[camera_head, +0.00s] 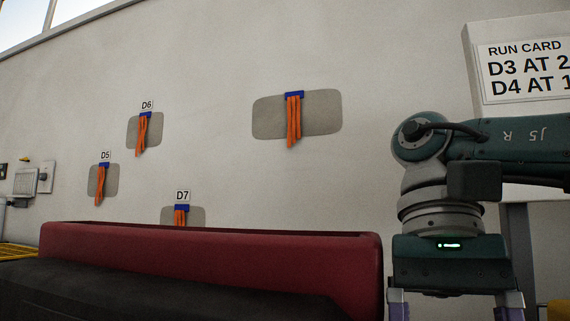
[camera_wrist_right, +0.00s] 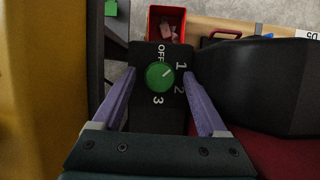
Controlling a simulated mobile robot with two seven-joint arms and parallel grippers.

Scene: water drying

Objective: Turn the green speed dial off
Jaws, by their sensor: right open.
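The green speed dial (camera_wrist_right: 160,76) sits on a dark panel (camera_wrist_right: 172,120) marked OFF, 1, 2 and 3 in the right wrist view. Its short white pointer line is angled up and to the right, between OFF and 1 and nearer the 1. My right gripper (camera_wrist_right: 159,82) is open, with its purple fingers on either side of the dial, apart from it in the picture. In the head view my right gripper (camera_head: 455,305) points down at the lower right, its fingertips cut off by the frame edge. The dial is not visible there. My left gripper is not in view.
A dark red housing (camera_head: 210,250) with a black front stands left of my right gripper. Orange strips (camera_head: 293,120) hang on the wall with labels D5, D6 and D7. A run card (camera_head: 525,70) is at right. A red bin (camera_wrist_right: 151,25) lies beyond the panel.

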